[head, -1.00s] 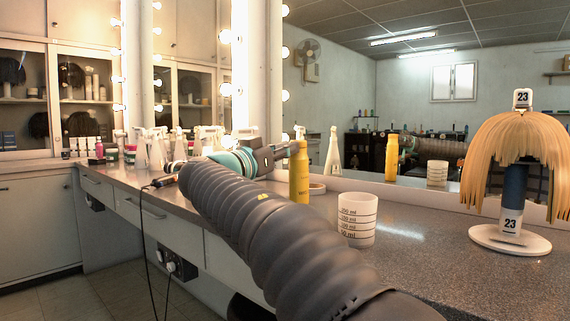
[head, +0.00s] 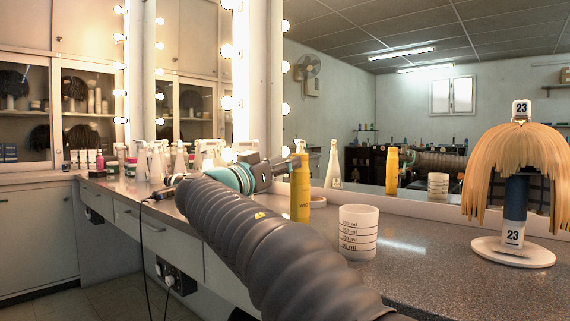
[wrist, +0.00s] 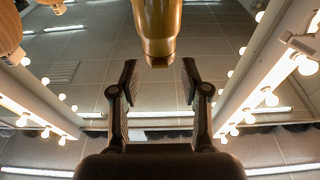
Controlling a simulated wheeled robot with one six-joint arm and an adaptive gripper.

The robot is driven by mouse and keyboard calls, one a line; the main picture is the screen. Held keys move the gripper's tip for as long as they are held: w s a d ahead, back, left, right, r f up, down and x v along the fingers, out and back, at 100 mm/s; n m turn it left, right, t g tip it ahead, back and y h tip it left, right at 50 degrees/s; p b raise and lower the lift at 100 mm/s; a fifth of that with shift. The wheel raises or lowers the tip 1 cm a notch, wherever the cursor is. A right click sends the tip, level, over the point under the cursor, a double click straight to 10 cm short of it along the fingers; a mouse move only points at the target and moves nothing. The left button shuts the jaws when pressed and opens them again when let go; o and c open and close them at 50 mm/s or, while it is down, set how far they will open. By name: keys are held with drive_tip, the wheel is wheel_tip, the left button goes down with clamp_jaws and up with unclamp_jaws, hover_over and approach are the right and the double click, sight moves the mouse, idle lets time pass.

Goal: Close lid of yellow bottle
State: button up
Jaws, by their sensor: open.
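The yellow bottle (head: 301,195) stands upright on the grey counter, near the mirror. Its narrow top (head: 300,146) shows above my gripper's level, but I cannot tell how its lid sits. In the head view my gripper (head: 290,165) is just left of the bottle's upper part, at the end of my arm. In the wrist view my gripper (wrist: 157,75) has its two fingers spread wide with nothing between the pads. The bottle (wrist: 157,25) shows there at the top centre, its narrow end pointing toward the gap between the fingertips.
A white measuring cup (head: 358,232) stands right of the bottle, near my arm. A blond wig on a stand (head: 515,170) is farther right. Several white spray bottles (head: 160,165) stand at the left. The mirror reflects the bottle and cup. Counter between cup and wig is clear.

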drive_tip(key=v, duration=1.1)
drive_tip(key=shift+s+a, duration=0.15)
drive_tip(key=shift+s, duration=0.05)
